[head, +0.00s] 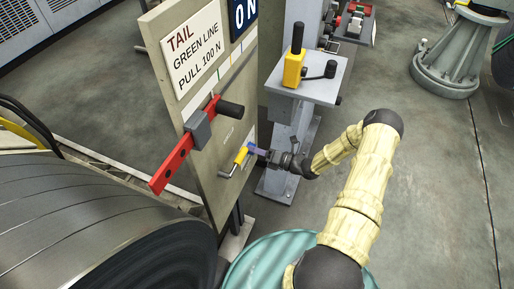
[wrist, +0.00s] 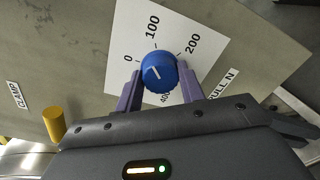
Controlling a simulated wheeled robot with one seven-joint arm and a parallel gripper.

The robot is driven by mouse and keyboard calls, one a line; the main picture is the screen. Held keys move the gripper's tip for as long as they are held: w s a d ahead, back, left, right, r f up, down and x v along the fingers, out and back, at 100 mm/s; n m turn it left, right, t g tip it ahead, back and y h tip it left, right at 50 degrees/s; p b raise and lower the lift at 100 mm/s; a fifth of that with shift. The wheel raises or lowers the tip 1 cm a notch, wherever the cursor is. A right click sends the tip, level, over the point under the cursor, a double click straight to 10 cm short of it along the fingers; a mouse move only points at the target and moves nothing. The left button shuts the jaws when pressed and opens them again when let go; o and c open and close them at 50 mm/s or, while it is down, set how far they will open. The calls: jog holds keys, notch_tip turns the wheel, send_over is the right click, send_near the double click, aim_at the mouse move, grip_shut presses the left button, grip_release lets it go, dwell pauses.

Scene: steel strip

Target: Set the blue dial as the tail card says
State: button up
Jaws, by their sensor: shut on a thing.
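The blue dial (wrist: 158,72) sits on a white scale plate (wrist: 180,25) marked 0, 100, 200 and 400. A short pale mark on its face slants to the upper left, roughly between 0 and 100; its exact reading is hard to tell. My gripper (wrist: 160,73) has its purple fingers on both sides of the dial, shut on it. In the head view my gripper (head: 259,151) reaches the board from the right, and the dial is hard to make out there. The tail card (head: 194,47) reads "TAIL, GREEN LINE, PULL 100 N".
A dark display (head: 241,14) on the board (head: 155,45) shows 0 N. A red bar (head: 172,166) with a grey block crosses the board. A yellow handle (head: 240,156) is close to my gripper. A grey pedestal (head: 318,82) stands behind; a steel coil (head: 100,215) fills the lower left.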

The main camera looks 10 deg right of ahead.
jog(key=shift+s+m+p, duration=0.1)
jog(key=shift+m+p, duration=0.35)
jog(key=shift+m, duration=1.05)
jog(key=shift+f, duration=0.1)
jog(key=o, duration=1)
jog(key=shift+c, duration=0.2)
jog(key=b+v, duration=0.1)
jog(key=v, duration=1.6)
jog(key=shift+d, duration=0.25)
